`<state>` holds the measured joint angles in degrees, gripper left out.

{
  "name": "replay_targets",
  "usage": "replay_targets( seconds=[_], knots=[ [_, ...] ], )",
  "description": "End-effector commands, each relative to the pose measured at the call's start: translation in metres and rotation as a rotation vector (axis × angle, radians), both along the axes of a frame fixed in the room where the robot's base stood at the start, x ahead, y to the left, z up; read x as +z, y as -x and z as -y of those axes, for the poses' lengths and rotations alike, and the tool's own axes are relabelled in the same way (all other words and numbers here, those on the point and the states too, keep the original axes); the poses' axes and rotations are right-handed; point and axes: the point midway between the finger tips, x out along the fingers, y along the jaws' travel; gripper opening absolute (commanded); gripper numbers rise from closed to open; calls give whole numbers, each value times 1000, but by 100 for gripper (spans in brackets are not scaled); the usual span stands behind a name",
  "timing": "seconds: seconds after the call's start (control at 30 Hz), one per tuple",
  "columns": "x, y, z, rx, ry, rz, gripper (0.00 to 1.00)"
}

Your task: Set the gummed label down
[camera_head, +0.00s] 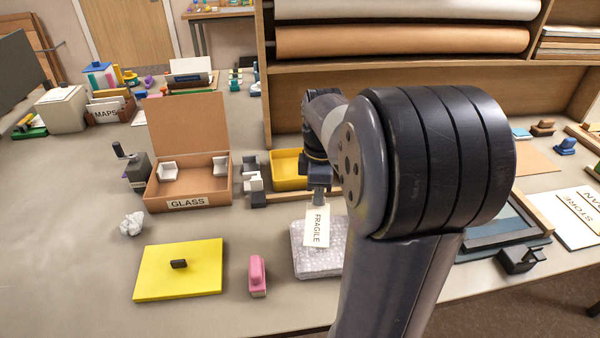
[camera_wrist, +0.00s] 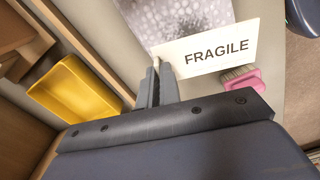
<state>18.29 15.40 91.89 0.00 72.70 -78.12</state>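A cream gummed label (camera_head: 317,226) printed FRAGILE hangs from my gripper (camera_head: 319,196), in front of or above a bubble-wrapped parcel (camera_head: 318,262) on the table. My gripper is shut on one end of the label. In the wrist view the label (camera_wrist: 207,49) sticks out from the fingertips (camera_wrist: 156,76), with the wrapped parcel (camera_wrist: 178,14) behind it. I cannot tell whether the label touches the parcel. My arm hides the parcel's right side in the head view.
A pink-handled brush (camera_head: 257,275) and a yellow pad (camera_head: 180,268) lie left of the parcel. Behind are a yellow tray (camera_head: 288,170) and an open box marked GLASS (camera_head: 189,190). Crumpled paper (camera_head: 132,223) lies at left. The table's left front is clear.

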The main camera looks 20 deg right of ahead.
Motion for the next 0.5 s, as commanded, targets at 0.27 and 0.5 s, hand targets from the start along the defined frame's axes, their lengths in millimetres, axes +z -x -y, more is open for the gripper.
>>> replay_targets(
  seconds=[0.27,0.5],
  knots=[
    [6,-15,2,-238,-1,-1,0],
    [10,-30,4,-501,0,0,0]
  ],
)
